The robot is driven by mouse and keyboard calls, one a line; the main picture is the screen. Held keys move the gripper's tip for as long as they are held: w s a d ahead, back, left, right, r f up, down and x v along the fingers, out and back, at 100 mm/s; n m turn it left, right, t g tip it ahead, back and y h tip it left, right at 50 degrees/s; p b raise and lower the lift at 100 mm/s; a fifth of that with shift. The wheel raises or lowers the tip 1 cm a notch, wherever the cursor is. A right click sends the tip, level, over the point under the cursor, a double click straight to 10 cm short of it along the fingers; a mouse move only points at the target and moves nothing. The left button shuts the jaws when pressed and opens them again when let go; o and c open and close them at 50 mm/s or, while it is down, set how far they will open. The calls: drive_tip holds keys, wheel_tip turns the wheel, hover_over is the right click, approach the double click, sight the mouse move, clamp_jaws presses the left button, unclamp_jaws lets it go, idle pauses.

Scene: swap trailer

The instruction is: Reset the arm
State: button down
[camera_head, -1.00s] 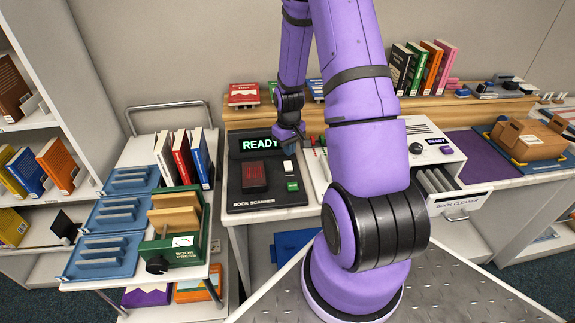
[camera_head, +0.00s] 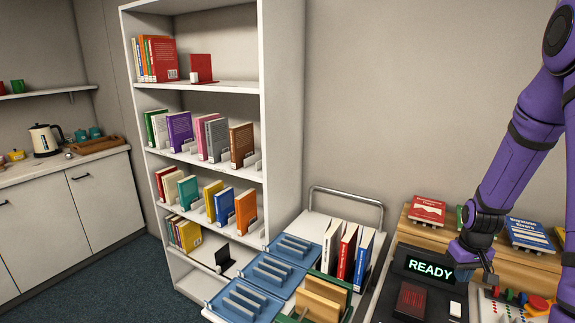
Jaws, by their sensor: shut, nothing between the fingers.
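My purple arm comes in from the right edge of the head view and bends down towards the book scanner. My gripper (camera_head: 474,277) is shut and empty, pointing down just right of the scanner's READY display (camera_head: 430,269). It hangs above the back of the desk, in front of the wooden riser. The fingertips are small and partly dark, so any contact with the desk cannot be told.
A cart with blue trays (camera_head: 270,270) and upright books (camera_head: 347,250) stands left of the scanner. A tall white bookshelf (camera_head: 283,120) stands behind it. Books lie on the riser (camera_head: 520,258). Floor (camera_head: 110,290) is clear at left.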

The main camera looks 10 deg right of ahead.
drive_tip(key=s+a+r+t, duration=0.1)
drive_tip(key=a+r, duration=0.3)
drive_tip(key=r, duration=0.3)
drive_tip(key=s+a+r, duration=0.2)
drive_tip(key=a+r, duration=0.2)
drive_tip(key=r, duration=0.3)
drive_tip(key=s+a+r+t, duration=0.1)
drive_tip(key=a+r, duration=0.3)
drive_tip(key=r, duration=0.3)
drive_tip(key=s+a+r+t, duration=0.1)
drive_tip(key=s+a+r, duration=0.3)
drive_tip(key=s+r, duration=0.2)
drive_tip(key=s+a+r+n+t, duration=0.1)
drive_tip(key=s+a+r, duration=0.4)
drive_tip(key=s, duration=0.5)
drive_tip(key=shift+a+r+t, duration=0.25)
drive_tip(key=shift+r+t, duration=0.1)
drive_tip(key=shift+t, duration=0.05)
